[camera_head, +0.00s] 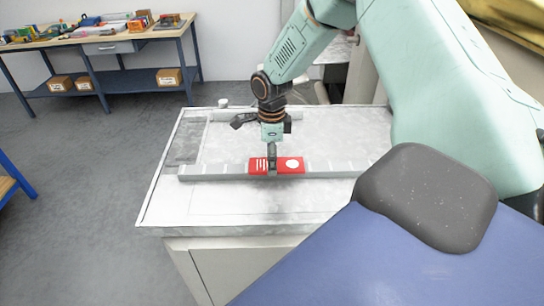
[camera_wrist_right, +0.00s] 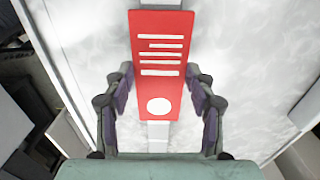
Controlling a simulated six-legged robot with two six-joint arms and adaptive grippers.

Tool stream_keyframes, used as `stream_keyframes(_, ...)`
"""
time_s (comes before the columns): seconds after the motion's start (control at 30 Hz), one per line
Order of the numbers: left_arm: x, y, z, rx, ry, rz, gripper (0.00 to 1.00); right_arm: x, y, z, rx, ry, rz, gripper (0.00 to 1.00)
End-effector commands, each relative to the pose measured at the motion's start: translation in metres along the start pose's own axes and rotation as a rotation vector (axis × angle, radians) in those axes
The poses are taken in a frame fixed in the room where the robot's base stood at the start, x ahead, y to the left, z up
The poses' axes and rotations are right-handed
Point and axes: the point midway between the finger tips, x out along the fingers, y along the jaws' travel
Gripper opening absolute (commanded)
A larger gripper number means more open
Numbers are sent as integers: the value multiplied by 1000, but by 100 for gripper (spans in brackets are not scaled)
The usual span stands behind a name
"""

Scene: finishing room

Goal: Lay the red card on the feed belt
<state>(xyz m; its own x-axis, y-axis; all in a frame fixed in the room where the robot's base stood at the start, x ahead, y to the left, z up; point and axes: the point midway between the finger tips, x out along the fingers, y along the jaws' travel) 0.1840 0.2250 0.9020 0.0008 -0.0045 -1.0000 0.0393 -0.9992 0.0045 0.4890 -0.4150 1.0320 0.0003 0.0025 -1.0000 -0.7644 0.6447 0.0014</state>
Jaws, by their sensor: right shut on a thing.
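The red card (camera_head: 291,166), with white lines and a white circle, lies flat along the grey feed belt (camera_head: 222,172) in the head view. My right gripper (camera_head: 271,154) points straight down at the card's middle and is shut on it. In the right wrist view the card (camera_wrist_right: 160,85) sits between the fingers of my right gripper (camera_wrist_right: 159,76), over the pale belt strip (camera_wrist_right: 158,131). I cannot tell whether the card touches the belt or hangs just above it. My left gripper is not in view.
The belt runs across a pale machine table (camera_head: 250,215) with a raised rim. A workbench (camera_head: 100,45) with tools and boxes stands at the back left. Open floor (camera_head: 85,200) lies left of the table.

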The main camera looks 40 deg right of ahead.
Motion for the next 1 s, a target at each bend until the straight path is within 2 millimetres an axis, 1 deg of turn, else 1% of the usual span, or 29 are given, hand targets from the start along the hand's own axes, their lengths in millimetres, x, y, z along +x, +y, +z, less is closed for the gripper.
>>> stream_keyframes(0.03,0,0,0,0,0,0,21,2,0,0,-1,1,1,36)
stream_keyframes(0.07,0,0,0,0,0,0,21,1,0,0,-1,1,0,58)
stream_keyframes(0.3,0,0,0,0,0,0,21,1,0,0,0,0,0,78)
stream_keyframes(0.57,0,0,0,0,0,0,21,1,0,0,0,0,0,78)
stream_keyframes(0.67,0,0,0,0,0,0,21,-2,0,0,0,-1,-1,78)
stream_keyframes(0.77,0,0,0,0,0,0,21,-13,-1,1,1,-3,-2,78)
stream_keyframes(0.87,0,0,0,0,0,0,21,-32,-1,1,0,-5,-4,78)
stream_keyframes(1.0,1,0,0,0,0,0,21,-61,-1,1,1,-4,-4,78)
